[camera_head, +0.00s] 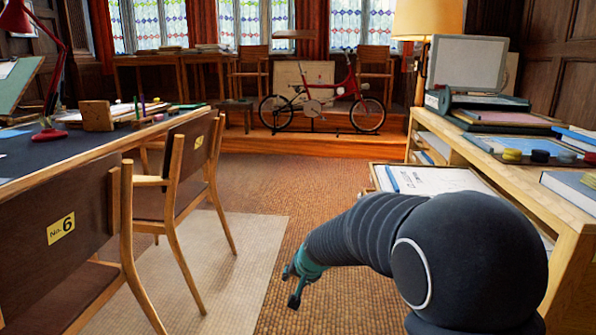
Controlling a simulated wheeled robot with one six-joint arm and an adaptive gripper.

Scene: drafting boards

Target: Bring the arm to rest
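My arm comes in from the lower right of the head view, dark and ribbed, and reaches toward the left over the floor. My gripper (291,284) is at its end, near the middle of the lower picture, with a teal part and dark fingers. It points down and left above the woven brown floor (340,300). Two finger parts show apart from each other, and nothing is seen between them. It touches no furniture that I can see.
Wooden chairs (190,170) stand at a desk (70,155) on the left. A wooden cabinet (565,245) with an open drawer of papers (430,180) stands on the right, partly behind my arm. A red bicycle (322,100) stands at the back. The middle floor is clear.

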